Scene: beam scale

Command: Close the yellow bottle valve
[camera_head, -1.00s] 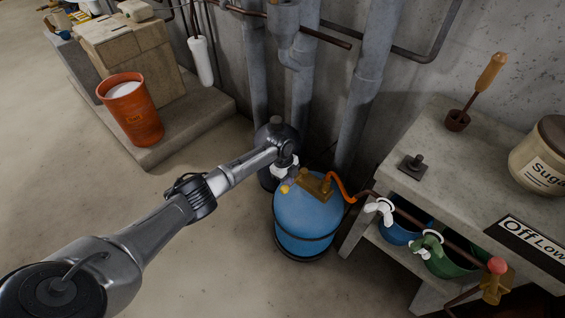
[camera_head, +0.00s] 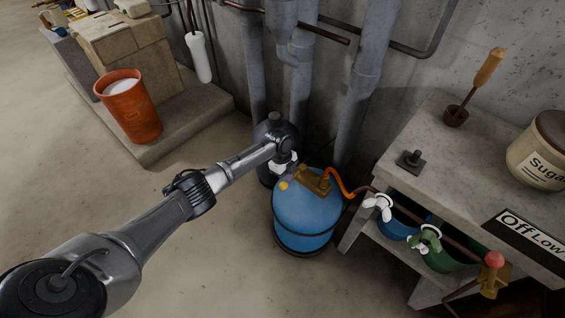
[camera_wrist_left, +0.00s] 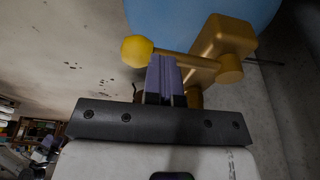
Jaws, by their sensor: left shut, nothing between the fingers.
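The blue gas bottle (camera_head: 303,218) stands upright on the floor by the pipes. On its top sits a brass valve body (camera_head: 316,182) with an orange hose. The valve's lever ends in a yellow knob (camera_head: 283,185). In the left wrist view the yellow knob (camera_wrist_left: 137,51) is left of the fingertips, and the brass lever (camera_wrist_left: 193,62) runs right to the valve body (camera_wrist_left: 222,42). My left gripper (camera_head: 289,177) is at the lever, its purple fingers (camera_wrist_left: 162,77) shut and empty, close to the lever; I cannot tell whether they touch. My right gripper is not in view.
Grey pipes (camera_head: 367,85) and the wall stand behind the bottle. To the right is a concrete counter (camera_head: 440,150) with white (camera_head: 380,206) and green (camera_head: 428,238) taps below its edge. An orange bucket (camera_head: 130,115) stands at left. The floor before the bottle is clear.

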